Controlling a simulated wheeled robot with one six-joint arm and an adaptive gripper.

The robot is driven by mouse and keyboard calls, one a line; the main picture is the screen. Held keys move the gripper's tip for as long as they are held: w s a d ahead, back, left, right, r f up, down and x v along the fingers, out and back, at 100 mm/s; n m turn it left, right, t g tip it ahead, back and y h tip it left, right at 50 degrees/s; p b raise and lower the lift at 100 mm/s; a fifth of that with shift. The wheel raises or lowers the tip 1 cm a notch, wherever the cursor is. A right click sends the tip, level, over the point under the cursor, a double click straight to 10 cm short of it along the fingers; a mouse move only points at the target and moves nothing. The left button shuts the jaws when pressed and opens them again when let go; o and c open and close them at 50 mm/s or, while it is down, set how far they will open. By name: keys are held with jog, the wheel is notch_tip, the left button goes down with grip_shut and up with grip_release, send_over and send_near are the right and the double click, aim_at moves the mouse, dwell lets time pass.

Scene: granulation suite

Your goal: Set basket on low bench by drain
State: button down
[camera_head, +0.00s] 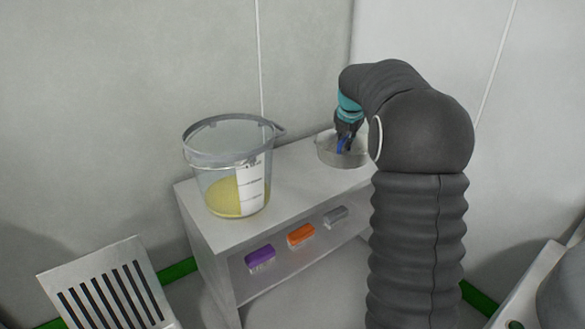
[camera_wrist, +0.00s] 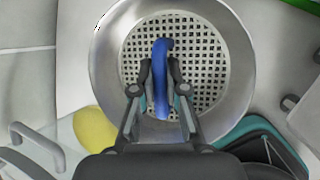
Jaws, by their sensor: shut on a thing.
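The basket (camera_head: 328,155) is a shallow round metal pan. It is at the right end of the white shelf unit's top (camera_head: 290,170) in the head view, partly hidden by my arm. I cannot tell whether it rests on the top or is just above it. The wrist view shows its perforated bottom and wide metal rim (camera_wrist: 238,60), with a blue handle (camera_wrist: 161,103) across the middle. My gripper (camera_head: 347,136) is shut on the blue handle; its fingers (camera_wrist: 160,85) sit either side of it. A low pale slotted seat or panel (camera_head: 72,270) stands at the lower left.
A clear bucket (camera_head: 215,165) with yellow contents stands left of the basket on the same top. Purple (camera_head: 260,257), orange (camera_head: 301,235) and grey (camera_head: 335,215) brushes lie on the shelf below. Walls close off the back and right.

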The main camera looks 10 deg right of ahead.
jog(key=shift+w+a, duration=0.1)
jog(key=shift+w, duration=0.2)
jog(key=w+a+f, duration=0.2)
jog(key=a, duration=0.1)
jog(key=w+a+f+b, duration=0.1)
jog(key=w+a+f, duration=0.1)
jog(key=a, duration=0.1)
jog(key=w+a+f, duration=0.2)
jog(key=w+f, duration=0.1)
jog(key=shift+a, duration=0.4)
jog(key=shift+f+b, duration=0.65)
jog(key=shift+f, duration=1.25)
jog(key=shift+f, duration=0.1)
jog(key=c, duration=1.2)
grip_release()
